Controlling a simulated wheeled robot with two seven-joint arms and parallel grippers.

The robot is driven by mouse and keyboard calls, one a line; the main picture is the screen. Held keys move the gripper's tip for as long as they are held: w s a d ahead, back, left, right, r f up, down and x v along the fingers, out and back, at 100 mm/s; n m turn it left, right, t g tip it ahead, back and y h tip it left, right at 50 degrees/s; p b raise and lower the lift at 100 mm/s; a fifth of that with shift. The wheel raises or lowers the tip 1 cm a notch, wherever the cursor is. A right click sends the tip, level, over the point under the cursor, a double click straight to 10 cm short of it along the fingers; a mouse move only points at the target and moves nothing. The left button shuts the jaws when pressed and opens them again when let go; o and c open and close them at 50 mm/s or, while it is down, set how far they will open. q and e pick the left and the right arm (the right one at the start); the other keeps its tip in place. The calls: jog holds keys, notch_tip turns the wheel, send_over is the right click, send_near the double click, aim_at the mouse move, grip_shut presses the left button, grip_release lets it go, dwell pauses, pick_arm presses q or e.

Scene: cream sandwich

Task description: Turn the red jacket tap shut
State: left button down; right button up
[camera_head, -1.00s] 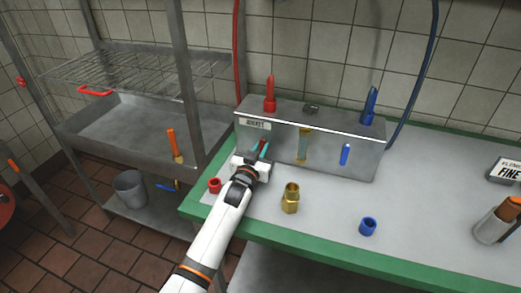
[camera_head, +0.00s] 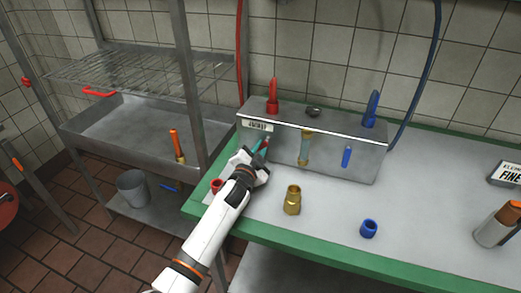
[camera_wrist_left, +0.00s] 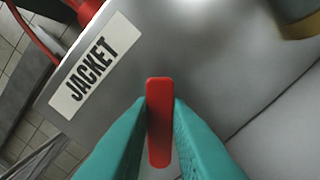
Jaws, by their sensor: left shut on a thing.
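The red jacket tap (camera_wrist_left: 160,130) is a flat red lever on the front of the grey metal box (camera_head: 330,166), by the JACKET label (camera_wrist_left: 97,62). In the left wrist view the lever stands nearly upright between the teal fingers of my left gripper (camera_wrist_left: 160,138), which is shut on it. In the head view my left gripper (camera_head: 264,148) is at the left end of the box front, just below the label (camera_head: 257,126). The gripper hides most of the lever there. My right gripper is not in view.
A blue tap lever (camera_head: 347,156) and a brass-coloured tube (camera_head: 305,147) are farther right on the box. A red collar (camera_head: 216,186), a brass fitting (camera_head: 292,201) and a blue collar (camera_head: 368,229) stand on the green-edged bench. A wire rack (camera_head: 140,72) is at left.

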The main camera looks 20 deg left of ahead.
pick_arm(q)
jog(key=m, duration=0.4)
jog(key=shift+a+r+m, duration=0.15)
jog(key=shift+r+m, duration=0.1)
jog(key=shift+m, duration=0.05)
jog(key=shift+r+m+p, duration=0.15)
jog(key=shift+m+p, duration=0.05)
jog(key=shift+m, duration=0.8)
jog(key=shift+r+m+p, duration=0.1)
jog(key=shift+m+p, duration=0.05)
jog(key=shift+m, duration=0.85)
jog(key=c, duration=1.4)
grip_release()
jog(key=shift+o, duration=0.2)
jog(key=shift+s, duration=0.1)
jog(key=s, duration=0.8)
jog(key=s+b, duration=0.1)
jog(key=s, duration=0.2)
jog(key=shift+s+a, duration=0.25)
jog(key=shift+s, duration=0.15)
